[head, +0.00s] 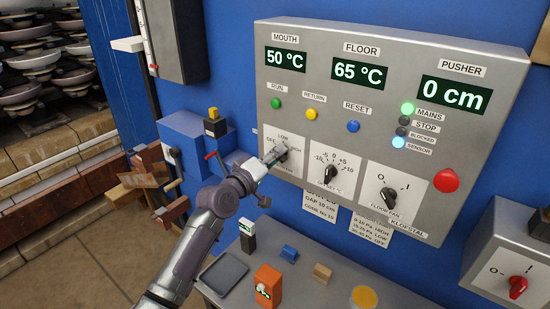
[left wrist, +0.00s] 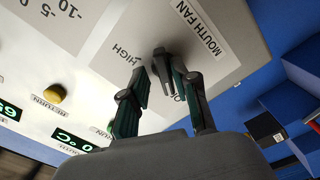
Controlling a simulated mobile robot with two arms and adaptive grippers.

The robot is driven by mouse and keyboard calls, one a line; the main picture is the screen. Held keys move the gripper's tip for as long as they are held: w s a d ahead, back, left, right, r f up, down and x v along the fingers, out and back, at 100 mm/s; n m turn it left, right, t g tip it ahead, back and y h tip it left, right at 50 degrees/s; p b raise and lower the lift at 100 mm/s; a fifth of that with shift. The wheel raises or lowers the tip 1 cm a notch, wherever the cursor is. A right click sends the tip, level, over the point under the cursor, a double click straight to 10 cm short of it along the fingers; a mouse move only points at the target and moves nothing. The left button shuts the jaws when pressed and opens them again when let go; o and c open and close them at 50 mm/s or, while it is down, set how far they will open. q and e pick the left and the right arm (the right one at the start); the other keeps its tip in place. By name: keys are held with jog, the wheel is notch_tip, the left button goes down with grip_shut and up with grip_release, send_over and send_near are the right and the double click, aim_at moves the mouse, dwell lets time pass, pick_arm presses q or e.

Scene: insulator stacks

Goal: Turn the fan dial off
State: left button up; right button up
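The mouth fan dial (head: 283,155), marked OFF, LOW and HIGH, sits at the left of the grey control panel (head: 330,112). A gap shows beside the left finger; contact at the right finger is unclear. I cannot tell the dial's setting. My right gripper is not in view.
Close by on the panel are the offset dial (head: 330,174), the floor fan dial (head: 389,199), and green, yellow and blue buttons. A red button (head: 446,180) is at the right. Small items and a tray (head: 223,273) lie on the shelf below.

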pick_arm(q)
jog(key=shift+w+d+f, duration=0.1)
jog(key=shift+w+f, duration=0.05)
jog(key=shift+f, duration=0.1)
jog(key=v, duration=1.2)
jog(key=shift+r, duration=0.1)
